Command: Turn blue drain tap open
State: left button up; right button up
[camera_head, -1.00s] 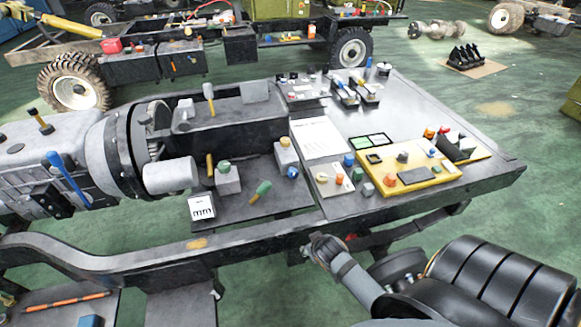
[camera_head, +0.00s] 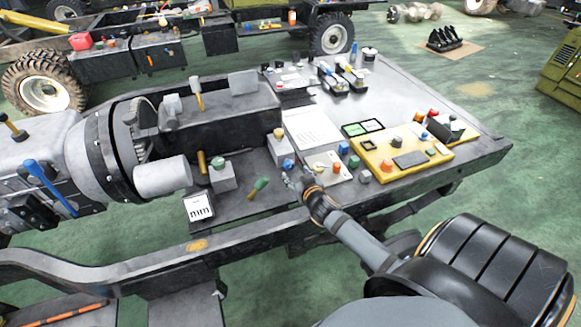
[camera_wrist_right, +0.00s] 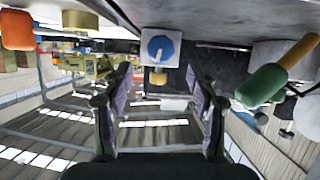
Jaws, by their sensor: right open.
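A round blue knob, which looks like the blue drain tap (camera_head: 288,163), is on the front of a pale box (camera_head: 278,149) with a yellow top. In the right wrist view the blue tap (camera_wrist_right: 160,48) shows face-on, with a bar-like ridge across it. My right gripper (camera_head: 292,181) is just in front of and below it in the head view. In the wrist view the right gripper's fingers (camera_wrist_right: 160,88) are apart and empty, with the tap beyond the gap, not visibly touched. My left gripper is out of view.
A green-handled lever (camera_head: 258,188) stands close to the left of the gripper; it also shows in the wrist view (camera_wrist_right: 262,86). To the right are a small panel with an orange knob (camera_head: 337,168) and a yellow control board (camera_head: 425,166). A blue lever (camera_head: 45,182) is far left.

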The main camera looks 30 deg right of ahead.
aim_at(290, 167)
jog(key=x, duration=0.7)
jog(key=shift+w+f, duration=0.15)
jog(key=shift+w, duration=0.05)
jog(key=c, duration=1.2)
jog(key=shift+o, duration=0.2)
jog(key=shift+a+f+n+h+b, duration=0.15)
jog(key=shift+n+h+b, duration=0.25)
jog(key=shift+n, duration=0.3)
jog(key=o, duration=1.2)
jog(key=shift+c, duration=0.2)
